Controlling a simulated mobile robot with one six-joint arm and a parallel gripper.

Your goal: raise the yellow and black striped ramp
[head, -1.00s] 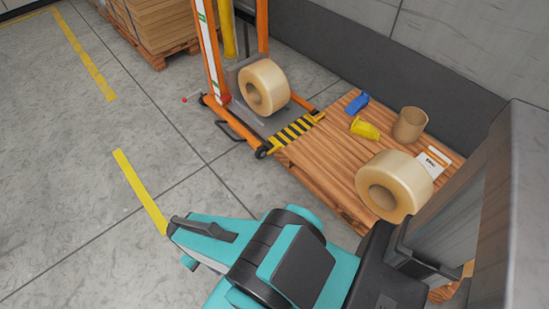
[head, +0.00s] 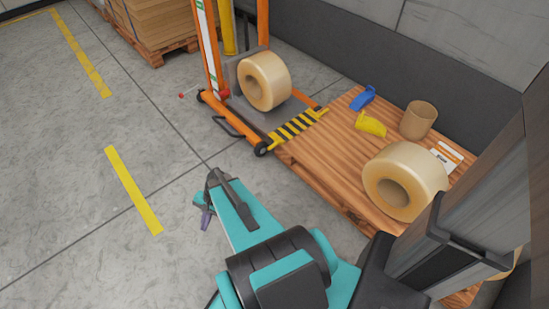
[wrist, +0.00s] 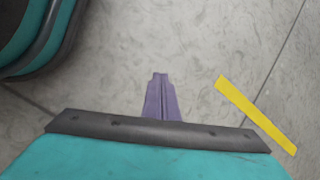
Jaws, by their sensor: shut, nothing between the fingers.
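The yellow and black striped ramp (head: 297,130) lies between the orange stacker lift (head: 262,95) and the wooden pallet (head: 335,160) in the head view. It appears to lie down, bridging the two. My gripper (head: 206,220) is over the floor in front of the lift, to the lower left of the ramp and apart from it. In the wrist view, the purple fingers of my gripper (wrist: 160,77) are together with nothing between them, pointing at bare floor. The ramp is outside the wrist view.
A large tape roll (head: 264,81) stands on the lift. On the pallet are another roll (head: 404,180), a cardboard core (head: 417,120), a yellow item (head: 370,124), a blue item (head: 362,98) and a white label (head: 446,157). Floor at left is clear, with a yellow line (head: 133,190).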

